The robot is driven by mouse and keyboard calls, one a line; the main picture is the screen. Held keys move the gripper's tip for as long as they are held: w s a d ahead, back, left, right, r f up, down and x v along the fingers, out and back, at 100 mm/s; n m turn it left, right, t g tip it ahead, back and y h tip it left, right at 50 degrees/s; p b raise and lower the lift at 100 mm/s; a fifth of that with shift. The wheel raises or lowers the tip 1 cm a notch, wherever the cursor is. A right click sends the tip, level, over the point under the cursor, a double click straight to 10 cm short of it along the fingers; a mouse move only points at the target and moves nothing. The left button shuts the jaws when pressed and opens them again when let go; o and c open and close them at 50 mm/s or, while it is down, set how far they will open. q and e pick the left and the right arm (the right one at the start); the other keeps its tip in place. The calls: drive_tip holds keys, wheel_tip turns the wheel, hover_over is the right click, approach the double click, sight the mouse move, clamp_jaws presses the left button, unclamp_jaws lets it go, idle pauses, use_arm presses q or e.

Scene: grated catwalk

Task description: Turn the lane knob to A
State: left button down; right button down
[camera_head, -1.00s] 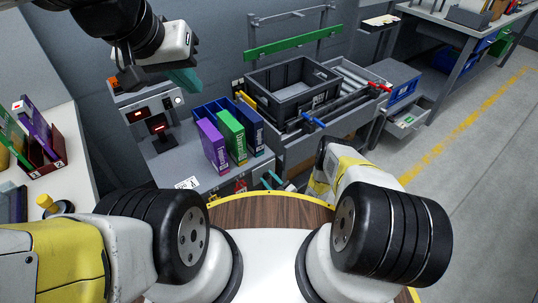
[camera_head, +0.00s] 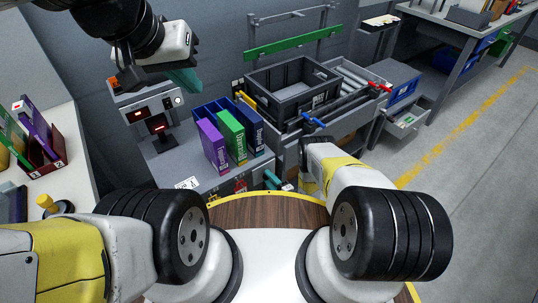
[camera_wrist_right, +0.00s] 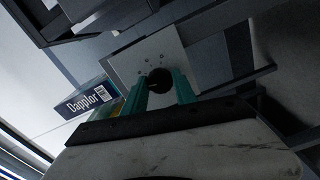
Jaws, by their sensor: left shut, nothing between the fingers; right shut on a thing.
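The lane knob (camera_wrist_right: 158,80) is a round black knob on a pale square plate (camera_wrist_right: 140,57) in the right wrist view. Small marks ring it on the plate, too small to read, and I cannot tell which one the knob points at. My right gripper (camera_wrist_right: 160,92) has its teal fingers on either side of the knob, shut on it. In the head view the right gripper (camera_head: 272,180) is low at the front of the grey bench, and the knob is hidden there. My left gripper (camera_head: 186,80) is shut and empty, raised above the bench's left end.
A purple box (camera_head: 213,146), a green box (camera_head: 231,137) and a blue holder stand on the bench (camera_head: 180,165). A dark crate (camera_head: 290,88) sits behind, beside rollers with a blue handle (camera_head: 314,122) and red handle (camera_head: 379,86). A Dapplor box (camera_wrist_right: 88,101) lies left of the plate.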

drive_tip(key=shift+n, duration=1.2)
drive_tip(key=c, duration=1)
unclamp_jaws()
drive_tip(key=v, duration=0.8)
